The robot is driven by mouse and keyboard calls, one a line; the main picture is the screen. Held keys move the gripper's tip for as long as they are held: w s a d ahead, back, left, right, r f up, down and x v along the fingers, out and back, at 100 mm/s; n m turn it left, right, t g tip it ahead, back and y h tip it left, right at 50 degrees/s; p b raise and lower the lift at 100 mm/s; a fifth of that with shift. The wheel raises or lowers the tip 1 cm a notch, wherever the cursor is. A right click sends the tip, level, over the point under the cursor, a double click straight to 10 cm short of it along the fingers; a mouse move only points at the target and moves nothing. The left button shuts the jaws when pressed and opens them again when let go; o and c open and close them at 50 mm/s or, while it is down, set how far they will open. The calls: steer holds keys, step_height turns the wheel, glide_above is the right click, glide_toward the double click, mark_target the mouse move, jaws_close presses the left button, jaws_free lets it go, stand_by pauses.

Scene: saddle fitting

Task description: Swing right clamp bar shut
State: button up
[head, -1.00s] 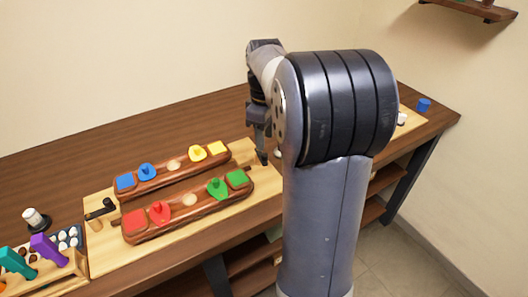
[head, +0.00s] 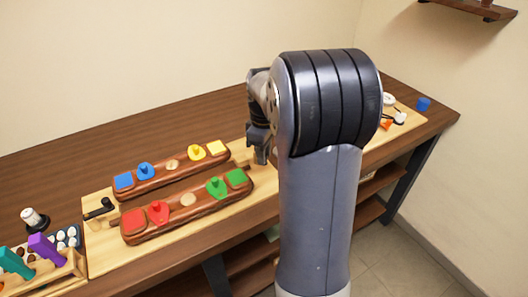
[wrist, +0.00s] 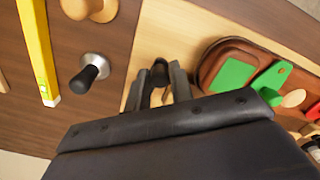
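The right clamp bar is mostly hidden by my arm in the head view. In the wrist view a dark rounded knob (wrist: 160,69) on the pale board shows between my fingertips; it looks like the clamp's handle. My gripper (wrist: 159,84) has its fingers apart on either side of this knob, and I cannot tell whether they touch it. In the head view my gripper (head: 262,157) is low over the board's right part, beyond the saddles' right ends. The left clamp (head: 101,207) has a black handle at the board's left end.
Two brown saddles carry coloured blocks: the front one (head: 189,212) and the back one (head: 171,178). In the wrist view a black-tipped tool (wrist: 90,73) on a silver base and a yellow bar (wrist: 38,50) are to the left.

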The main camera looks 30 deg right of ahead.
jaws_close()
steer(key=shift+a, duration=0.1)
steer(key=m, duration=0.1)
steer(key=a+m+p, duration=0.1)
steer(key=m, duration=0.1)
steer(key=shift+w+a+r+m+p, duration=0.1)
steer(key=shift+w+a+m+p, duration=0.2)
steer(key=shift+p, duration=0.1)
steer(key=m, duration=0.1)
steer(key=w+a+m+p, duration=0.1)
steer(key=m, duration=0.2)
steer(key=shift+w+a+p, duration=0.15)
steer(key=shift+a+p, duration=0.15)
steer(key=shift+p, duration=0.05)
steer(key=m, duration=0.1)
steer(key=w+m, duration=0.1)
steer(key=a+m+p, duration=0.1)
steer(key=m, duration=0.1)
steer(key=shift+w, duration=0.25)
steer(key=shift+w+a+m+p, duration=0.1)
steer(key=shift+w+m+p, duration=0.35)
steer(key=shift+m, duration=0.65)
steer(key=shift+w+a+m+p, duration=0.15)
steer(key=shift+w+m, duration=0.35)
steer(key=shift+m, duration=0.6)
steer(key=shift+d, duration=0.1)
